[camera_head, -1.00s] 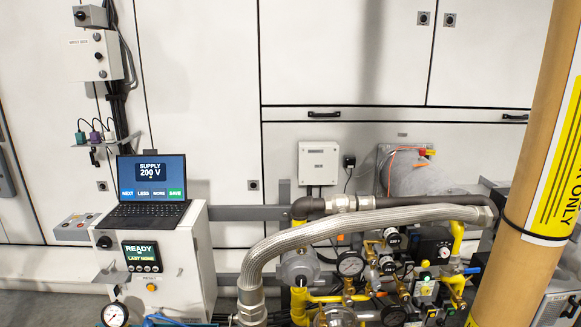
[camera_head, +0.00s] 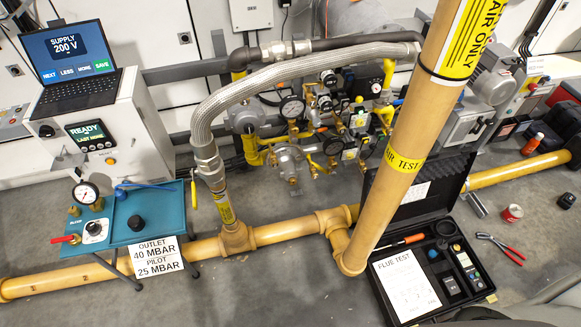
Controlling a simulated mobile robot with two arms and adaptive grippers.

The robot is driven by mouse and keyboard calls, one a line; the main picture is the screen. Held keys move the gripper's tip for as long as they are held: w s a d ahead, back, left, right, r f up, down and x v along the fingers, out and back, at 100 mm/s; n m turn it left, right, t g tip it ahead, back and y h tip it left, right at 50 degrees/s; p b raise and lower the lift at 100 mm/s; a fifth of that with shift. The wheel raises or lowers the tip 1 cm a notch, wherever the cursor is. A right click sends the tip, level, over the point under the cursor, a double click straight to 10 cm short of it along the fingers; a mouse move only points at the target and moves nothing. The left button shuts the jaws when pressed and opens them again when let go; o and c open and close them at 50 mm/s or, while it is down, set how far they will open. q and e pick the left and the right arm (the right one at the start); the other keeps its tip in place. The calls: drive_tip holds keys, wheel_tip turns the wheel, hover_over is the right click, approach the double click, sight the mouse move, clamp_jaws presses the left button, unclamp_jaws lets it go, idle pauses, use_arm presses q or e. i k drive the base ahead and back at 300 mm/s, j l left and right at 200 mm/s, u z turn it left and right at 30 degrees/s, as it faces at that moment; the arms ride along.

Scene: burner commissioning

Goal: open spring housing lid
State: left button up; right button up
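The gas train stands against the wall in the head view. A grey round regulator body (camera_head: 243,117) sits at its left, and a second grey rounded body (camera_head: 288,158) sits lower, near the middle. I cannot tell a spring housing lid apart on either at this size. The braided hose (camera_head: 300,66) arches over the train and partly covers it. A loose black cap-like piece (camera_head: 136,223) lies on the teal bench (camera_head: 172,212) at the left; what it belongs to does not show. Neither of my grippers is in view.
A thick upright yellow pipe (camera_head: 412,140) stands in front of the train's right side. A floor pipe (camera_head: 280,232) runs across below the train. An open black case (camera_head: 392,305) lies at right, near red pliers (camera_head: 500,247) and a can (camera_head: 512,213). A laptop (camera_head: 72,62) stands at left.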

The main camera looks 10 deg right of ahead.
sight(289, 173)
drive_tip(key=z, duration=0.4)
drive_tip(key=i+z, duration=0.15)
drive_tip(key=z, duration=0.65)
drive_tip(key=i+z, duration=0.15)
drive_tip(key=z, duration=0.25)
drive_tip(key=i+j, duration=0.2)
drive_tip(key=i, duration=0.15)
drive_tip(key=i+j, duration=0.25)
drive_tip(key=i+z, duration=0.05)
drive_tip(key=i, duration=0.05)
